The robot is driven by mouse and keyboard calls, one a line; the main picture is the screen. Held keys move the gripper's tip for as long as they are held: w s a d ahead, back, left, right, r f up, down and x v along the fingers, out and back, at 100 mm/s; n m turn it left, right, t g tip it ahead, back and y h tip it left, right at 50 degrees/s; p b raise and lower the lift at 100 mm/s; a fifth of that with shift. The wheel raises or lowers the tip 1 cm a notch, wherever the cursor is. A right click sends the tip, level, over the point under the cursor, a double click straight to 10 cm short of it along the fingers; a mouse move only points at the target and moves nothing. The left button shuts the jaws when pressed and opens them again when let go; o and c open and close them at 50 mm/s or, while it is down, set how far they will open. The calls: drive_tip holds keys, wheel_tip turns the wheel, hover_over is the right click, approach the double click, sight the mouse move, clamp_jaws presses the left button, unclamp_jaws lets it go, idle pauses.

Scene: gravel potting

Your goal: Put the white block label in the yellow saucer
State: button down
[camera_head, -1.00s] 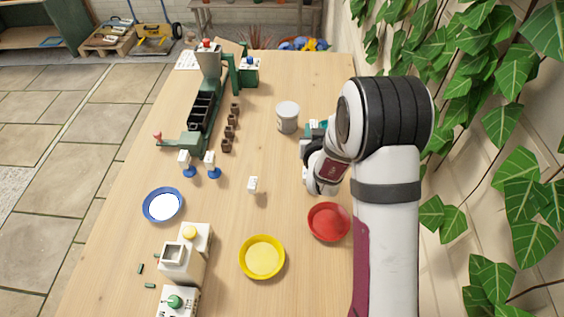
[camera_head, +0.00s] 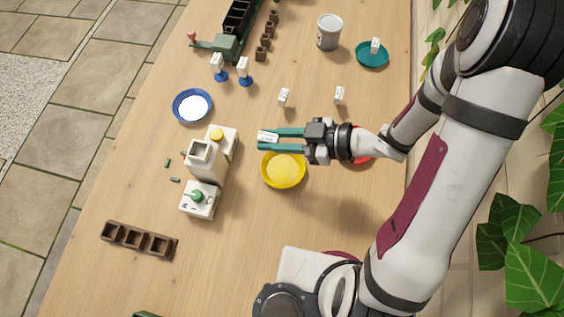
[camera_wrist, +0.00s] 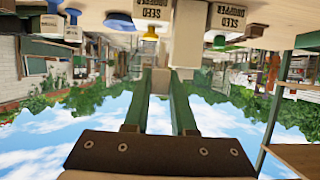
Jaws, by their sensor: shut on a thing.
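My gripper (camera_head: 283,138) is shut on a white block label (camera_head: 267,137), held at its fingertips. In the head view the gripper points left, with the block just above and left of the yellow saucer (camera_head: 284,179) in the picture. The saucer is round and shows nothing in it. The height of the block over the table is hard to tell. In the wrist view the fingers (camera_wrist: 160,78) close on the pale block, and the yellow saucer cannot be made out. Other white blocks stand on the table (camera_head: 283,97), (camera_head: 340,94) and on a teal saucer (camera_head: 372,60).
A red saucer (camera_head: 362,157) is partly hidden behind my wrist. A blue saucer (camera_head: 178,106), a cream dispenser (camera_head: 205,160) and a white box with a green knob (camera_head: 200,203) stand left. A brown tray (camera_head: 140,239) lies at the lower left. A grey can (camera_head: 329,33) stands at the back.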

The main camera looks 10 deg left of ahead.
wheel_tip(320, 180, down, 10)
drive_tip(key=shift+s+r, duration=0.1)
drive_tip(key=shift+r, duration=0.1)
drive_tip(key=c, duration=0.7)
unclamp_jaws()
drive_tip(key=shift+f, duration=0.1)
drive_tip(key=shift+c, duration=0.2)
